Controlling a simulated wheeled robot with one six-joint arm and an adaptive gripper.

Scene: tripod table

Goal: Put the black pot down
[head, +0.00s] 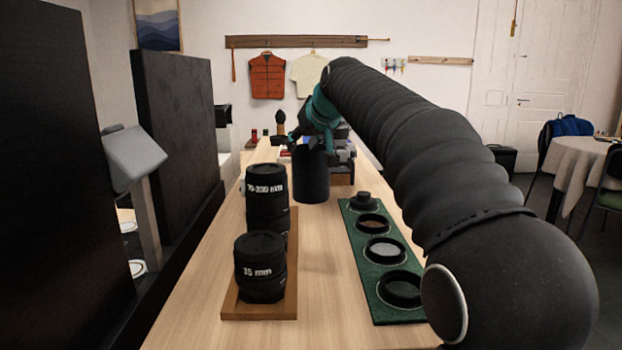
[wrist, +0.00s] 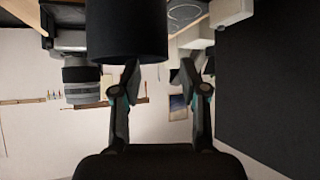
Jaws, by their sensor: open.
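The black pot (head: 311,177) is a dark cylinder standing upright on the wooden table (head: 322,262), past the lens row. My gripper (head: 302,140) is at the pot's upper end in the head view, and my arm reaches over from the right. In the wrist view the pot (wrist: 127,32) fills the upper middle, beyond the fingertips and mostly to the left. My gripper (wrist: 158,72) has its two fingers spread with a gap between them, and nothing is held there. Whether a finger touches the pot I cannot tell.
Black lenses (head: 261,270) stand on a wooden board at the front left. A green mat (head: 372,300) with several round dark filters lies on the right. Boxes and small items stand behind the pot. Bare table runs between the board and the mat.

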